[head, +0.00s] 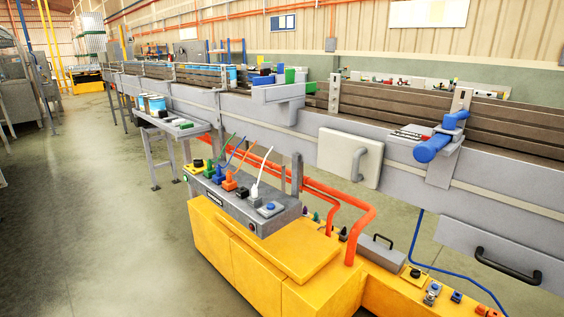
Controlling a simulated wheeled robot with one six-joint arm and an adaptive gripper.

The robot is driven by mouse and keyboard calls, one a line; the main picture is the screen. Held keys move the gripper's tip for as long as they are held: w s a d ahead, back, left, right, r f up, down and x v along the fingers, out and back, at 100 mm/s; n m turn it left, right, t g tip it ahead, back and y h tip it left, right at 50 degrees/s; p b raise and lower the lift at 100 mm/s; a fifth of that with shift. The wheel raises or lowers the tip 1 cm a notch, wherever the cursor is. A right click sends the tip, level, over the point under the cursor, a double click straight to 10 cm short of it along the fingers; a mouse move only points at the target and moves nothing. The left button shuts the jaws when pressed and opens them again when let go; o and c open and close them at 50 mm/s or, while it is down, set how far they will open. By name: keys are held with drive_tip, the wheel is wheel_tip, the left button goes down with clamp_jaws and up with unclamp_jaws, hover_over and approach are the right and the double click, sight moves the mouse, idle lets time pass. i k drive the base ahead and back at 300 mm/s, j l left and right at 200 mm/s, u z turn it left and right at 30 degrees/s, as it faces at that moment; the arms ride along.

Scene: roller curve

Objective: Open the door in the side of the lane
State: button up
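The side of the long lane (312,115) runs across the view from the back left to the right. A cream door panel (338,150) with rounded corners sits on this side, right of centre. It lies against the lane wall and looks shut. A grey upright bar handle (359,163) stands out near its right edge. Lower right, a grey panel (470,240) hangs below the lane with a black handle (508,265). My gripper is not in view.
A yellow cabinet (225,245) carrying a grey box with plugs and cables (225,190) stands below the door, front left. Orange pipes (365,225) rise beside it. A blue cylinder (432,148) juts out right of the door. Open floor (100,240) lies left.

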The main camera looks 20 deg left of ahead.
sight(356, 160)
drive_tip(key=u, duration=0.65)
drive_tip(key=k+j+u, duration=0.1)
drive_tip(key=j, duration=0.65)
drive_tip(key=k+u, duration=0.05)
